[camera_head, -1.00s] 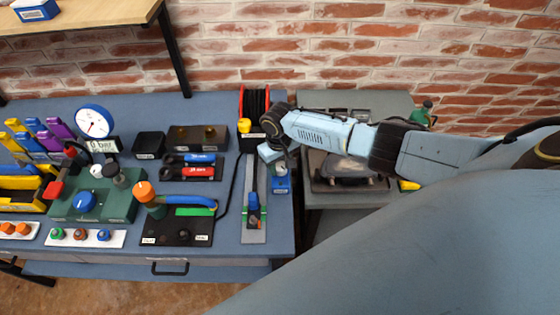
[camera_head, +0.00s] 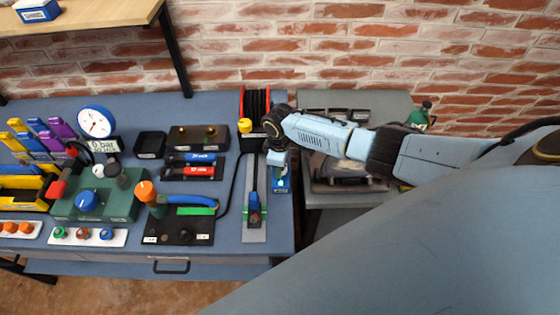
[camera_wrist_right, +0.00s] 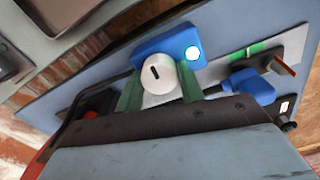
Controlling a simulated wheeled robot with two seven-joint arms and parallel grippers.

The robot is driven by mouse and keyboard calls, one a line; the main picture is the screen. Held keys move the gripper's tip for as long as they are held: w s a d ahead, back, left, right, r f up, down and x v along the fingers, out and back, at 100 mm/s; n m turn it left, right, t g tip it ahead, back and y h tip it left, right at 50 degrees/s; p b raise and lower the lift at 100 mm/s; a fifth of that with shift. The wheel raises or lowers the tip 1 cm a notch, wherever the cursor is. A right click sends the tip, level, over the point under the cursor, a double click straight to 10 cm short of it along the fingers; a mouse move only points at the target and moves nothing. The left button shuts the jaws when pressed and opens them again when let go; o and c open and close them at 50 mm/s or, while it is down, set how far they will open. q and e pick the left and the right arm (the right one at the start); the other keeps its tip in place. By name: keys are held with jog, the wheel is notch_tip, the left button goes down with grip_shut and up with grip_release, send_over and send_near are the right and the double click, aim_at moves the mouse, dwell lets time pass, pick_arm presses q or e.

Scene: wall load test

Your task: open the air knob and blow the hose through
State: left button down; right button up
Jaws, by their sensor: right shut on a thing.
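A blue box (camera_head: 281,186) with a label stands at the right edge of the blue bench. In the right wrist view, the blue box (camera_wrist_right: 190,45) has a bright pale light, and a round white knob (camera_wrist_right: 158,73) with a black mark sits against it. My right gripper (camera_wrist_right: 160,90) has its green fingers on both sides of the knob, shut on it. In the head view this gripper (camera_head: 279,168) hides the knob. A black coiled hose (camera_head: 257,103) hangs in a red frame behind. My left gripper is out of view.
A white-faced gauge (camera_head: 95,121) with a 0 bar label stands at the left. A grey plate (camera_head: 254,236) carries a blue-and-dark fitting. A green block (camera_head: 120,207) with a blue knob is left of it. A grey side table (camera_head: 318,202) adjoins on the right.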

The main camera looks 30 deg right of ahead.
jog(key=shift+n, duration=0.3)
jog(key=o, duration=1)
notch_tip(320, 180, up, 14)
jog(key=shift+s+a+f+p, duration=0.1)
jog(key=shift+f+p, duration=0.15)
jog(key=shift+p, duration=0.4)
